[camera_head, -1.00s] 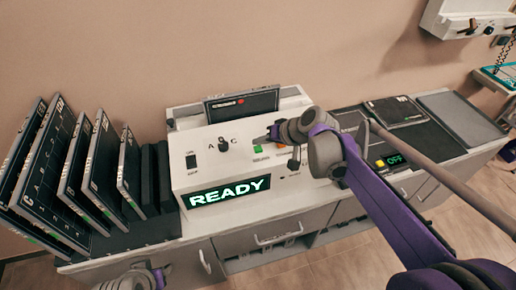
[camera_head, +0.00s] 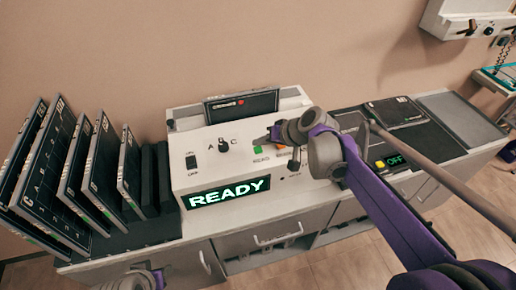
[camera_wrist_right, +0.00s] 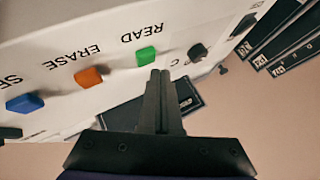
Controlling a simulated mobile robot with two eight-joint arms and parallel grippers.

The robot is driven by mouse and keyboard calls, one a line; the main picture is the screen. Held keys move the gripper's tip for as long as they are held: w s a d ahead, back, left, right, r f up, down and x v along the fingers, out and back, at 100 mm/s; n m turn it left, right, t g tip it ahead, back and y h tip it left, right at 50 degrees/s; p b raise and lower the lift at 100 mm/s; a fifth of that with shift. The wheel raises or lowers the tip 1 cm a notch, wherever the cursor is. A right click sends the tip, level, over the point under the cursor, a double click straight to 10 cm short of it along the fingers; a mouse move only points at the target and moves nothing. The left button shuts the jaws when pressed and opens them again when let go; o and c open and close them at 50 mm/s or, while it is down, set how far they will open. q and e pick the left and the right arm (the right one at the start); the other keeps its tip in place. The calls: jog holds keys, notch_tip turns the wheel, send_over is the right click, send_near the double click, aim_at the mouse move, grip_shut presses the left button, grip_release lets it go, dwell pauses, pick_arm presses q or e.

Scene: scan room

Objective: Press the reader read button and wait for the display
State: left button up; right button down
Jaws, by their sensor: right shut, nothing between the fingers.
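The white reader (camera_head: 225,170) stands on the counter, and its display (camera_head: 228,192) reads READY in lit letters. The green READ button (camera_head: 257,149) is on its sloped top; it also shows in the right wrist view (camera_wrist_right: 146,55). My right gripper (camera_head: 271,135) is just behind the button. In the right wrist view its shut, empty fingers (camera_wrist_right: 160,75) end right beside the green button; I cannot tell whether they touch it. An orange ERASE button (camera_wrist_right: 89,77) and a blue button (camera_wrist_right: 25,102) sit beside it. My left gripper (camera_head: 135,280) is partly cut off at the bottom edge.
Several dark plates (camera_head: 75,165) stand in a rack at the left. A dark cassette (camera_head: 241,106) sits in the reader's back. A black switch (camera_head: 191,161) and a selector knob (camera_head: 223,144) are on the panel. A unit at the right shows OFF (camera_head: 396,160).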

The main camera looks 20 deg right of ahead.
aim_at(260, 151)
dwell(0.7)
pick_arm(q)
jog(key=shift+s+f, duration=0.1)
jog(key=shift+f, duration=0.15)
pick_arm(e)
jog(key=shift+f, duration=0.45)
pick_arm(q)
jog(key=shift+f+b, duration=0.3)
jog(key=shift+b, duration=0.2)
pick_arm(e)
jog(key=shift+f, duration=0.55)
jog(key=shift+r, duration=0.15)
pick_arm(q)
jog(key=shift+w+r+p, duration=0.2)
jog(key=shift+r+p, duration=0.5)
jog(key=shift+r, duration=0.1)
pick_arm(e)
jog(key=shift+r, duration=0.8)
jog(key=shift+r, duration=0.45)
jog(key=shift+r+p, duration=1.6)
jog(key=shift+r, duration=0.55)
pick_arm(q)
jog(key=r, duration=0.1)
jog(key=w+r, duration=0.1)
jog(key=r, duration=0.2)
jog(key=shift+w+r, duration=0.1)
jog(key=shift+w, duration=0.15)
